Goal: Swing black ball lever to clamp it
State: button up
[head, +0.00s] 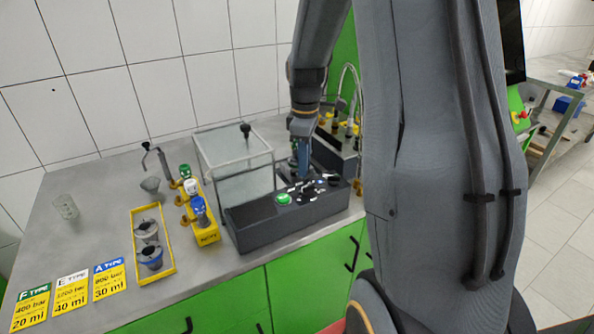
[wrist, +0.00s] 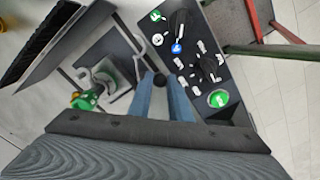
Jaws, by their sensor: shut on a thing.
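My gripper (head: 300,168) reaches down at the testbench beside the clear-walled box, just behind the dark control panel. In the wrist view its two blue fingers (wrist: 163,90) are close together around a small dark round end, which looks like the black ball of the lever (wrist: 159,80). The fingers hide most of the lever, and its angle cannot be told. A green-topped part (wrist: 85,99) sits in the bench to the left of the fingers in the wrist view. In the head view the arm hides the lever.
The control panel (head: 245,233) has a green button (head: 284,199) and dark knobs close to my gripper. The clear box (head: 235,190) stands to its left. A faucet (head: 352,75) rises behind.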

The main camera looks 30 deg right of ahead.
jog(key=shift+w+d, duration=0.15)
jog(key=shift+d, duration=0.45)
jog(key=shift+w+d+p, duration=0.3)
jog(key=shift+w+d, duration=0.15)
jog(key=shift+d, duration=0.3)
jog(key=shift+w+d, duration=0.4)
jog(key=shift+d, duration=0.05)
jog(key=shift+w, duration=0.1)
